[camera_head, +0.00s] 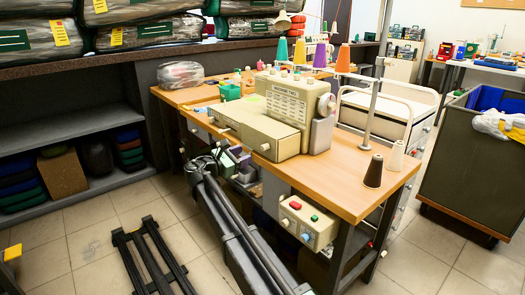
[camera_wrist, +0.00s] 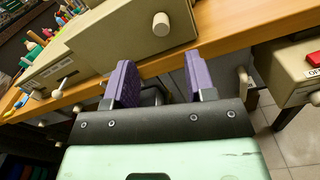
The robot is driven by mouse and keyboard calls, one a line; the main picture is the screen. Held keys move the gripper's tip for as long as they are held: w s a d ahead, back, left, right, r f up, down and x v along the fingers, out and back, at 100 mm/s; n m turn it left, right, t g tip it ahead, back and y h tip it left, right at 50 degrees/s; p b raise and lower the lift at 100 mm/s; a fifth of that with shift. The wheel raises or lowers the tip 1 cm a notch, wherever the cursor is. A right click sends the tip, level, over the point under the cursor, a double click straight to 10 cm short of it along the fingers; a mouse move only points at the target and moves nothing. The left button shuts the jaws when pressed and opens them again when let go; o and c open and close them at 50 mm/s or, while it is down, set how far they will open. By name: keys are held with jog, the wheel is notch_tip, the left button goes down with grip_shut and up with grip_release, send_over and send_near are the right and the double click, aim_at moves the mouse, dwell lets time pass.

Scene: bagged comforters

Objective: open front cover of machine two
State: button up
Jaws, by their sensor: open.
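The beige sewing machine (camera_head: 292,105) stands on the wooden table, with a label panel too small to read surely. Its box-like front cover (camera_head: 255,132) faces me and looks shut, with a pale round knob (camera_head: 265,147) on its front face. In the wrist view the cover (camera_wrist: 110,38) fills the top, and its knob (camera_wrist: 161,24) is above and right of my fingers. My gripper (camera_head: 240,160) has purple fingers and is low in front of the cover, by the table edge. In the wrist view my gripper (camera_wrist: 160,78) is open, with its fingers apart and nothing between them.
The wooden table (camera_head: 345,180) holds thread cones on the right. A control box (camera_head: 307,222) with buttons hangs under its front edge; it also shows in the wrist view (camera_wrist: 295,75). A grey cart (camera_head: 470,160) stands right. Shelves (camera_head: 65,130) stand left, with floor between.

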aim_at(262, 148)
jog(key=x, duration=0.9)
jog(key=shift+w+d+f, duration=0.1)
jog(key=shift+w+d, duration=0.05)
jog(key=shift+d, duration=0.1)
jog(key=shift+c, duration=0.3)
grip_shut()
